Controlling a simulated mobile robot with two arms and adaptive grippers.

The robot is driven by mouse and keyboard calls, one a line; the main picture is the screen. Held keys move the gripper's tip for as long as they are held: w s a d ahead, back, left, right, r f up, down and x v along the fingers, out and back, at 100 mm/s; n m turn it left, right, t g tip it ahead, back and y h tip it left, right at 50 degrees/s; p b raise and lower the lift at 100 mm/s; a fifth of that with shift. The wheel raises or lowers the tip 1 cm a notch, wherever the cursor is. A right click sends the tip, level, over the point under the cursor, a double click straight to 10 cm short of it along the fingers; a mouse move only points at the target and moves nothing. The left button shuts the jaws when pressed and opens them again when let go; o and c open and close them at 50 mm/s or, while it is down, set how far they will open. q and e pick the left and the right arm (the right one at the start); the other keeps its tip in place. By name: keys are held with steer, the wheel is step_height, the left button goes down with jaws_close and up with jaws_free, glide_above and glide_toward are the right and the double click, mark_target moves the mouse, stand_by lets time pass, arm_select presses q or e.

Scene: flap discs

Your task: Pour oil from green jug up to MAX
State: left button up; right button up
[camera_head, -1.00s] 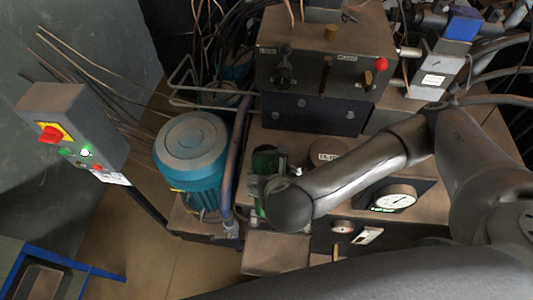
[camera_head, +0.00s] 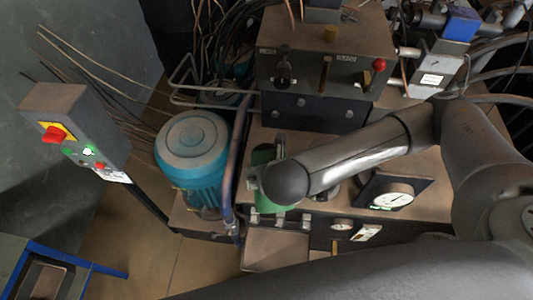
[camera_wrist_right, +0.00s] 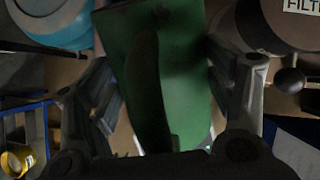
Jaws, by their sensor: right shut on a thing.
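The green jug (camera_head: 263,155) is in my right gripper, over the machine's top plate, partly behind the end of my right arm. It also shows large and dark green in the right wrist view (camera_wrist_right: 188,75). My right gripper (camera_wrist_right: 172,95) has a finger on each side of the jug and is shut on it. In the head view my wrist hides most of the grip. The jug's mouth and any oil are not visible. A round part lettered "FILT" (camera_wrist_right: 285,22) sits to the right of the jug in the wrist view. I cannot make out a MAX mark. My left gripper is not in view.
A blue motor (camera_head: 192,148) stands close left of the jug. A dark valve block (camera_head: 325,65) with a red knob stands behind it. A white round gauge (camera_head: 392,195) lies to the right. A control box (camera_head: 75,130) stands far left.

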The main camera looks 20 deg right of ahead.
steer(key=shift+w+g, duration=0.25)
steer(key=shift+g, duration=0.15)
stand_by(0.3)
steer(key=shift+w+d+r+g+p, duration=0.1)
steer(key=shift+w+r+g+p, duration=0.25)
steer(key=shift+r+g+p, duration=0.35)
stand_by(1.8)
steer(key=shift+s+f+t+b, duration=0.25)
steer(key=shift+f+t+b, duration=0.15)
steer(key=shift+f, duration=0.1)
steer(key=shift+s+f+t+b, duration=0.3)
steer(key=shift+f+b, duration=0.1)
steer(key=shift+f, duration=0.1)
steer(key=shift+s+r+t, duration=0.15)
steer(key=shift+r+t, duration=0.05)
steer(key=shift+t, duration=0.2)
steer(key=shift+s+a+t, duration=0.2)
steer(key=shift+t, duration=0.2)
steer(key=f+t+b, duration=0.1)
steer(key=f+b, duration=0.1)
steer(key=b, duration=0.1)
steer(key=shift+s+t, duration=0.3)
steer(key=shift+t, duration=0.1)
steer(key=shift+w+r+t, duration=0.1)
steer(key=shift+r+t, duration=0.2)
steer(key=shift+r, duration=0.05)
steer(key=shift+r, duration=0.1)
steer(key=shift+f, duration=0.2)
